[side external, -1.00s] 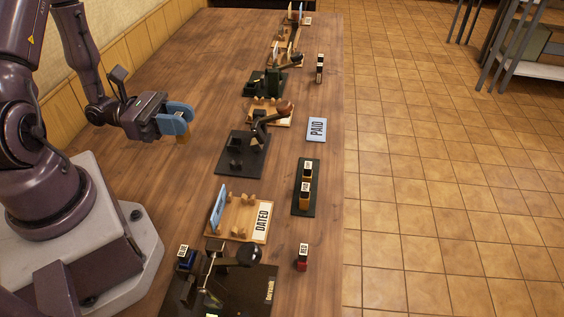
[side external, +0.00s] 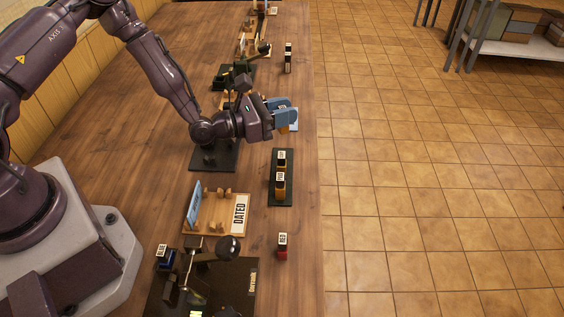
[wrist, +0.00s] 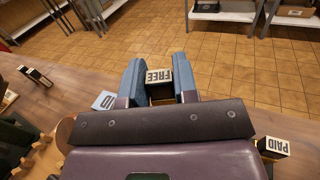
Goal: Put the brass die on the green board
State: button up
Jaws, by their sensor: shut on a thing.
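My gripper (side external: 288,114) is raised over the table near its right edge, with blue fingers. In the wrist view my gripper (wrist: 160,82) is shut on a die with a white top reading FREE, the brass die (wrist: 160,90); its sides look dark brass. In the side view the fingers mostly hide it. The dark green board (side external: 282,202) lies nearer the camera than my gripper, along the table's right edge. One die marked PAID (wrist: 275,147) shows at the wrist view's lower right.
A dark die (side external: 288,60) stands farther back, a red die (side external: 282,252) nearer. A wooden DATED tray (side external: 240,215) and black press (side external: 240,280) stand left of the board. Open floor lies right of the table.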

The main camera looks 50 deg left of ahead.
aim_at(281, 156)
jog(key=shift+f, duration=3.55)
jog(key=shift+f, duration=0.15)
jog(key=o, duration=0.7)
